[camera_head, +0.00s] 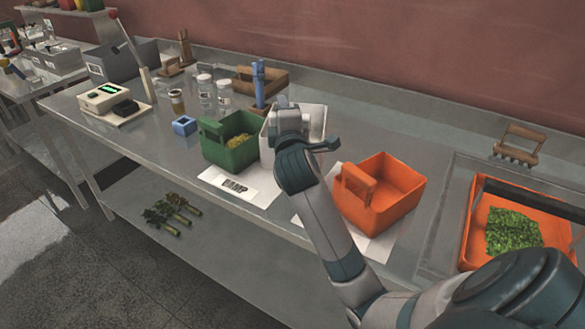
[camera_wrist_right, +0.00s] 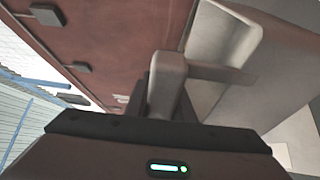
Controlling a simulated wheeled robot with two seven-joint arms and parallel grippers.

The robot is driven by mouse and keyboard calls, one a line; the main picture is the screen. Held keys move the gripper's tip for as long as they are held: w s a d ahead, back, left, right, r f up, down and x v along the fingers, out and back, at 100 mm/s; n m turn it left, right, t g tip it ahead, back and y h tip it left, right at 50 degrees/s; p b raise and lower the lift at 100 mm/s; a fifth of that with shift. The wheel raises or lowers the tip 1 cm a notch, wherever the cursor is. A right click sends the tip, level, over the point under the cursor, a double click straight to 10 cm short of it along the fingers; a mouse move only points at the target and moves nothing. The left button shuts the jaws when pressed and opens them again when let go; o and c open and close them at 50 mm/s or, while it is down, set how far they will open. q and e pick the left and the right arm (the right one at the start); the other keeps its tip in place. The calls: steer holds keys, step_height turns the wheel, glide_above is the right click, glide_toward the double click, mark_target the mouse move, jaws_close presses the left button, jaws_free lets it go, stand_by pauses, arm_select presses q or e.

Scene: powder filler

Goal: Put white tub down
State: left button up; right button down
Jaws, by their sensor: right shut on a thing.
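The white tub (camera_head: 318,117) is at the middle of the bench, between a green tub and an orange tub, and partly hidden behind my right arm. My right gripper (camera_head: 288,112) is shut on the white tub, by what looks like its handle. In the right wrist view the tub's pale wall and rim (camera_wrist_right: 232,50) fill the upper right, tilted in the picture, with the handle (camera_wrist_right: 167,80) at the jaws. I cannot tell whether the tub's base touches the bench. My left gripper is not in view.
The green tub (camera_head: 213,150) stands close on the left, behind a card reading DAMP (camera_head: 232,187). The orange tub (camera_head: 405,190) stands to the right on a white sheet. Jars (camera_head: 205,90), a blue-handled tool (camera_head: 259,80) and a wooden tray (camera_head: 272,74) are behind.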

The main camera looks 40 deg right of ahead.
step_height(320, 180, down, 6)
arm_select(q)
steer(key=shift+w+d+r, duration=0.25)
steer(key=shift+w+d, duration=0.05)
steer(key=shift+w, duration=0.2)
arm_select(e)
steer(key=shift+f, duration=0.1)
step_height(320, 180, down, 3)
steer(key=shift+f+p, duration=0.15)
steer(key=shift+p, duration=0.2)
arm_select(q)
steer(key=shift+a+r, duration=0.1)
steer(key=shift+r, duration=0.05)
arm_select(e)
steer(key=shift+f, duration=0.15)
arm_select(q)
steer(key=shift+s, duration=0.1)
arm_select(e)
steer(key=shift+f, duration=0.1)
steer(key=c, duration=1.5)
jaws_free()
steer(key=shift+c, duration=0.2)
